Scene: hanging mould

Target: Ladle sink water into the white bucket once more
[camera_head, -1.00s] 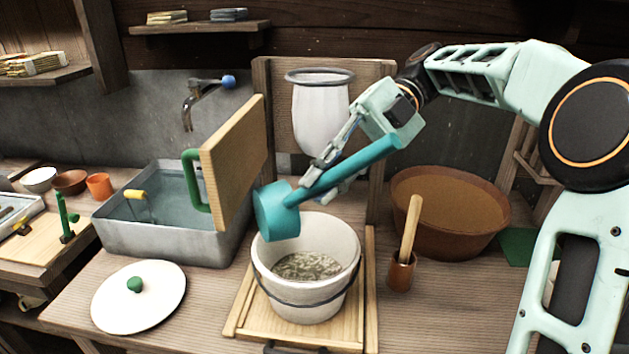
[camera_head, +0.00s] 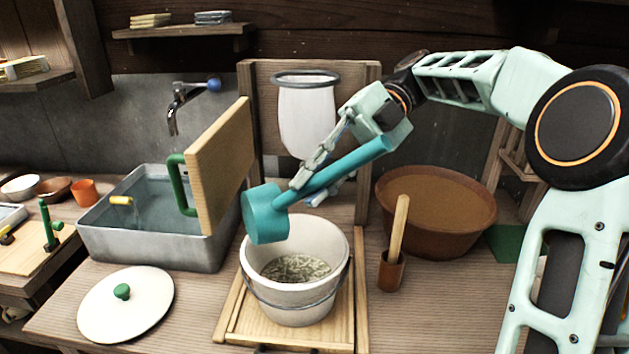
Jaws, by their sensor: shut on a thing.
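My gripper (camera_head: 305,190) is shut on the handle of a teal ladle (camera_head: 265,214). The ladle's cup hangs above the left rim of the white bucket (camera_head: 297,308), its handle rising to the right. The cup looks roughly upright, slightly tilted; its inside is hidden, so I cannot tell whether it holds water. The bucket stands on a wooden board and holds a pale, flaky mass in its lower part. The grey metal sink (camera_head: 150,247) at left holds water, with a yellow-handled tool (camera_head: 122,201) at its left side.
A white lid (camera_head: 125,305) lies front left. A brown basin (camera_head: 440,235) and a cup with a wooden stick (camera_head: 391,271) stand right. A white cloth bag (camera_head: 306,125) hangs behind the ladle.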

